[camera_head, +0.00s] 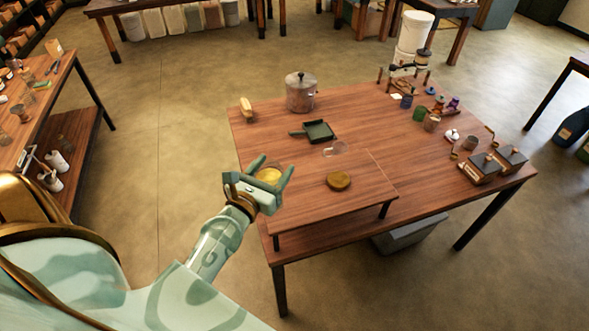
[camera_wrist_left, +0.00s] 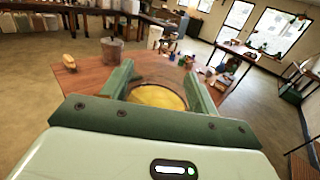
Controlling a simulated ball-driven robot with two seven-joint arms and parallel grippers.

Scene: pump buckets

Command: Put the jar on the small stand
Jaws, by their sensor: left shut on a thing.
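My left gripper (camera_head: 266,180) is shut on a jar (camera_head: 270,175) with yellow contents. The jar sits between the two green fingers, and its yellow round top (camera_wrist_left: 158,97) shows in the left wrist view. Its lower part is hidden by the hand. The gripper is above the left front part of the wooden table. A low wooden stand (camera_head: 322,205) on short legs is at the table's front, to the right of the gripper. A round brown disc (camera_head: 339,180) lies on the stand. My right gripper is not in view.
A clear glass dish (camera_head: 334,148), a dark square pan (camera_head: 318,131) and a lidded metal pot (camera_head: 300,92) are behind the disc. A yellow block (camera_head: 246,107) is at the left edge. Small spools, cups and boxes crowd the table's right side. The stand's front is bare.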

